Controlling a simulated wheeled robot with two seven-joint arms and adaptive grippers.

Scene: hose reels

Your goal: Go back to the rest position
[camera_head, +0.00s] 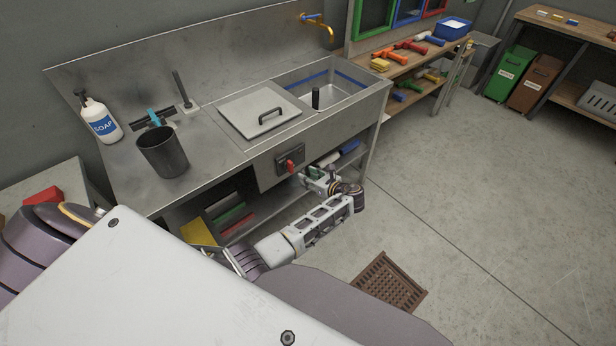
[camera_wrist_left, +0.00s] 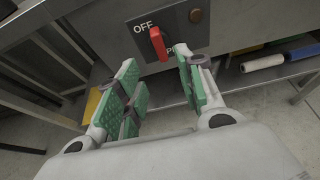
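My left gripper (camera_head: 312,178) is in front of the metal sink unit in the head view, beside a dark switch panel (camera_head: 281,158) with a red lever (camera_head: 291,166). In the left wrist view my left gripper (camera_wrist_left: 160,66) is open, with its green finger pads spread and nothing between them. The red lever (camera_wrist_left: 158,44) is just beyond the fingertips, beside the word OFF on the panel (camera_wrist_left: 178,22). The gap between fingertips and lever is hard to judge. My right gripper is not in view.
A lower shelf (camera_wrist_left: 265,78) runs below the panel. A brown floor grate (camera_head: 390,283) lies at front right. The floor at right is clear.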

